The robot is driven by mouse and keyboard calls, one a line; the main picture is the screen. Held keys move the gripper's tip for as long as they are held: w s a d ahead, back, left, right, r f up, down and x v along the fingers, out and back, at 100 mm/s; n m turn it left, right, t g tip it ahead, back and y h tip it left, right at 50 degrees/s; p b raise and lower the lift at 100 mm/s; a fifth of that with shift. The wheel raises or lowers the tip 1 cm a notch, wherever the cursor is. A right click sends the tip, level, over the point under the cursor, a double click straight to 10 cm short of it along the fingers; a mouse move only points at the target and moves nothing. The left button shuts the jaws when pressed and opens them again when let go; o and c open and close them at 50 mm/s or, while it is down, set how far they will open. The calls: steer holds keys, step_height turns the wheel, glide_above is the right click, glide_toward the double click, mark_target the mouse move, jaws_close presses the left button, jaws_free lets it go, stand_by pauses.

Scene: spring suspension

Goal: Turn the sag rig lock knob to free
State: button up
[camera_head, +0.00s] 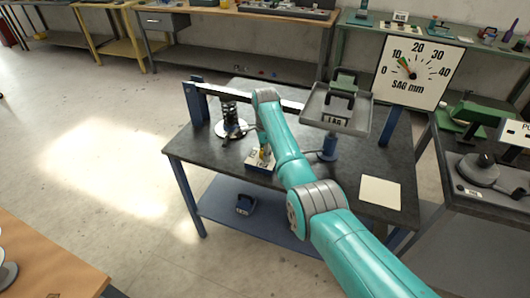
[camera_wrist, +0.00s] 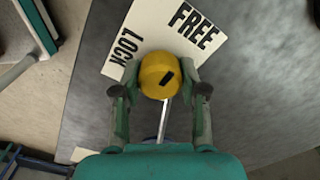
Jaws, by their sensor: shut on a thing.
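The yellow lock knob (camera_wrist: 157,68) sits at the middle of the wrist view, with a short black mark on its right half slanting up to the right. Behind it is a cream plate (camera_wrist: 160,25) printed LOCK on the left and FREE at upper right. My gripper (camera_wrist: 160,88) is shut on the knob, one finger on each side. In the head view, the knob (camera_head: 265,151) shows as a small yellow patch beside my arm, on a small labelled box (camera_head: 258,165) on the dark rig table (camera_head: 220,160). My arm hides part of it there.
The sag dial (camera_head: 415,72) stands at the table's right rear, its pointer near the low numbers. A grey tray (camera_head: 365,115) with a weight (camera_head: 335,120) is right of my arm. A black spring (camera_head: 229,112) stands at left. A blank cream sheet (camera_head: 380,193) lies at right.

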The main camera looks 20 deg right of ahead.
steer(key=shift+m, duration=0.3)
steer(key=o, duration=1.1)
steer(key=shift+o, duration=0.2)
step_height(320, 180, up, 12)
